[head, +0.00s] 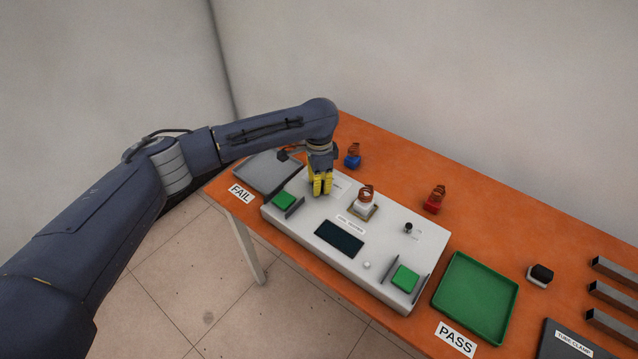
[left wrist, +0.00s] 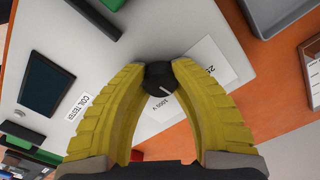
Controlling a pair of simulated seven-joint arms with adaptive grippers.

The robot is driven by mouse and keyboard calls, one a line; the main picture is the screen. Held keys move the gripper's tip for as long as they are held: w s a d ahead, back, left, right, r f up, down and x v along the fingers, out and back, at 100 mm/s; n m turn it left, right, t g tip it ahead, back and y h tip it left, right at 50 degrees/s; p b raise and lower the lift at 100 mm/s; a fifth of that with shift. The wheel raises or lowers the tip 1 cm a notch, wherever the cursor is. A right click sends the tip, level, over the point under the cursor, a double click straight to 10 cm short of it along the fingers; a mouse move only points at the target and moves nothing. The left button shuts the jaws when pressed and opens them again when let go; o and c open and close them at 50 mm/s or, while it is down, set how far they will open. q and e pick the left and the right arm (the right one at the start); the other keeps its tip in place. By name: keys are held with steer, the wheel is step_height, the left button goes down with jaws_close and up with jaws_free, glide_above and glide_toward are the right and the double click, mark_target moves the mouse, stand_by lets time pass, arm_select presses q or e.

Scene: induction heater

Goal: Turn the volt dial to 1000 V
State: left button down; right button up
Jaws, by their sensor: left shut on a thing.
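The volt dial (left wrist: 158,76) is a small round black knob on the white coil tester (left wrist: 120,42). In the left wrist view a white mark on it points toward the "1000 V" print (left wrist: 155,108). Another label, partly hidden, begins with "25" (left wrist: 209,70). My left gripper (left wrist: 159,73) has its yellow fingertips closed on opposite sides of the dial. In the head view my left gripper (head: 321,192) reaches down onto the far left part of the tester (head: 395,288) and hides the dial. My right gripper is in neither view.
The tester also carries a dark screen (head: 339,239), a copper coil on a white base (head: 364,203) and green pads (head: 405,278). A grey tray (head: 262,176) lies left, and a green tray (head: 475,300) right. A blue-based coil (head: 352,157) stands close behind my gripper.

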arm_select(q)
steer(key=m, duration=0.5)
steer(key=shift+m, duration=2.8)
steer(key=c, duration=0.9)
jaws_free()
step_height(320, 180, up, 12)
steer(key=shift+r, duration=0.1)
